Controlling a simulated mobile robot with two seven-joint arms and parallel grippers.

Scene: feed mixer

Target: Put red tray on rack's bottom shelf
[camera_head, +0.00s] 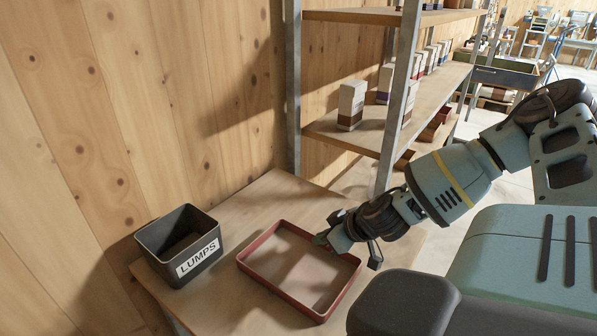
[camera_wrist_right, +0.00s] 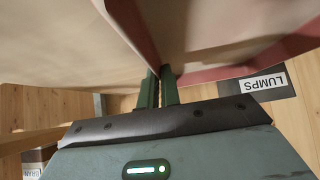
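The red tray (camera_head: 262,283) is a shallow rectangle with a beige inside. It looks empty and lies on the wooden table. My right gripper (camera_head: 322,240) is at the tray's far right rim. In the right wrist view its two fingers (camera_wrist_right: 159,88) are close together with the tray's red wall (camera_wrist_right: 136,28) between them, so it looks shut on the rim. The metal-post rack (camera_head: 397,95) stands behind the table, with wooden shelves. Its lowest part is partly hidden by the table and my right arm. My left gripper is out of view.
A dark bin labelled LUMPS (camera_head: 180,246) stands left of the tray on the table (camera_head: 243,200). White and brown cartons (camera_head: 351,104) stand on the rack's middle shelf (camera_head: 365,137). A wooden wall (camera_head: 130,100) closes the left side. Floor shows at right.

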